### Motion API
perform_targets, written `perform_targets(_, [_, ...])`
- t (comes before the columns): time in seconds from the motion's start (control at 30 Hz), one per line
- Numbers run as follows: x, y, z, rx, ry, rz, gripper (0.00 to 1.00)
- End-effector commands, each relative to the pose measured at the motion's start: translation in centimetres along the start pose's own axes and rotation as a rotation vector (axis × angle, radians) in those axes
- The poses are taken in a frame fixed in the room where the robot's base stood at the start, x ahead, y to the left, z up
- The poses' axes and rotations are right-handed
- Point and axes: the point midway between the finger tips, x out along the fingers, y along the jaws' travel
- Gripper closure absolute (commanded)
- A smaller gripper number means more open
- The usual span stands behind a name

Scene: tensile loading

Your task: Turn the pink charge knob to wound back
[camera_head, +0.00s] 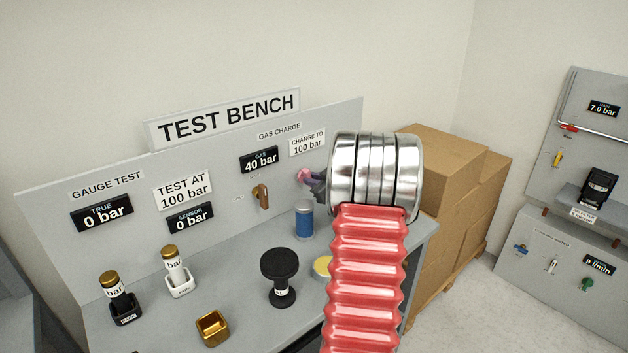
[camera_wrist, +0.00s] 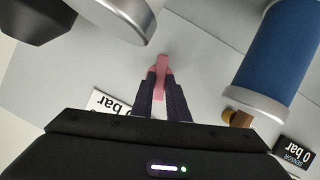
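The pink charge knob (camera_head: 303,175) is on the upright panel of the test bench, right of the black gas display. In the head view my gripper (camera_head: 317,186) reaches it from the right, and my wrist partly hides it. In the wrist view the knob's pink bar handle (camera_wrist: 161,68) lies between the two dark fingers of my gripper (camera_wrist: 161,82). The fingers look closed on the handle, one on each side. The gas display (camera_head: 259,160) reads 40 bar, and the white sign (camera_head: 307,142) says charge to 100 bar.
A brown lever (camera_head: 261,196) is left of the knob. A blue cylinder (camera_head: 304,220) stands just below it and shows large in the wrist view (camera_wrist: 281,50). A black knobbed post (camera_head: 279,270) and a yellow-topped item (camera_head: 322,266) stand on the bench.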

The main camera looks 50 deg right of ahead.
Motion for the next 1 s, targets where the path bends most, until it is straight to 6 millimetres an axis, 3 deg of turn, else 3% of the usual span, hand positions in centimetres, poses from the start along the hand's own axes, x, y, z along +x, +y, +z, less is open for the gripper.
perform_targets(0.17, [0.00,-0.04,0.00,0.000,0.000,-0.001,1.00])
perform_targets(0.63, [-0.01,0.07,0.01,0.026,0.000,-0.011,1.00])
perform_targets(1.0, [-0.01,0.29,-0.06,0.164,0.002,-0.069,1.00])
